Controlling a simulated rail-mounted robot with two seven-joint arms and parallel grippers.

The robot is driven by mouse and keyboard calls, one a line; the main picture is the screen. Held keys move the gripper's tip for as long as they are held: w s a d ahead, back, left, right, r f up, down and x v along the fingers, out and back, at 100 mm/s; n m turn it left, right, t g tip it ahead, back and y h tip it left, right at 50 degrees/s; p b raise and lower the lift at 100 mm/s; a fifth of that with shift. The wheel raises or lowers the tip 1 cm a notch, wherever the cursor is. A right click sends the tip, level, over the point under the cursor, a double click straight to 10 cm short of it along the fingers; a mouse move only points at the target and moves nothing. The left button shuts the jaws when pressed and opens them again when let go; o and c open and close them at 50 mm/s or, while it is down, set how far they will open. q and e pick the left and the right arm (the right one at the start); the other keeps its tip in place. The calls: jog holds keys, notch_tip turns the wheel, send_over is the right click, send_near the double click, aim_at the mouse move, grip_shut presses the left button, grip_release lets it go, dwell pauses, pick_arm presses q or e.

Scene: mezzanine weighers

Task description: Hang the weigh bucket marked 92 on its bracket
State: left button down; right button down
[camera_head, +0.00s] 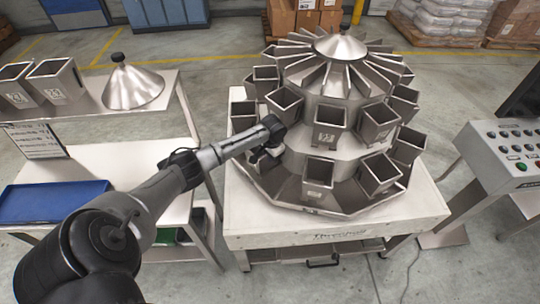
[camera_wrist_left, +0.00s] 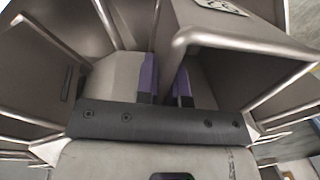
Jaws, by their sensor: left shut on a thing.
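My left gripper (camera_head: 267,156) reaches in from the left to the left side of the round steel weigher (camera_head: 338,48). In the left wrist view its purple-padded fingers (camera_wrist_left: 166,85) are shut on the wall of a steel weigh bucket (camera_wrist_left: 245,38). Part of a dark marking shows on that bucket at the top edge, cut off and not readable. In the head view I cannot clearly make out the held bucket by the wrist. Other buckets (camera_head: 325,125) hang around the weigher; one has a label too small to read. My right gripper is not in view.
Two marked buckets (camera_head: 56,80) and a steel cone (camera_head: 133,86) stand on the left bench. A blue tray (camera_head: 52,201) lies on the lower shelf. A control panel (camera_head: 508,150) stands at right. Neighbouring buckets (camera_wrist_left: 40,65) crowd the gripper closely.

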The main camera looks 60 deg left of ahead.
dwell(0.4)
pick_arm(q)
jog(key=shift+f, duration=0.4)
jog(key=c, duration=1.3)
grip_release()
jog(key=shift+a, duration=0.1)
jog(key=shift+o, duration=0.8)
jog(key=shift+f, duration=0.1)
notch_tip(320, 180, up, 14)
jog(key=d+p, duration=0.1)
jog(key=shift+d, duration=0.3)
jog(key=shift+w+f, duration=0.1)
jog(key=shift+f, duration=0.05)
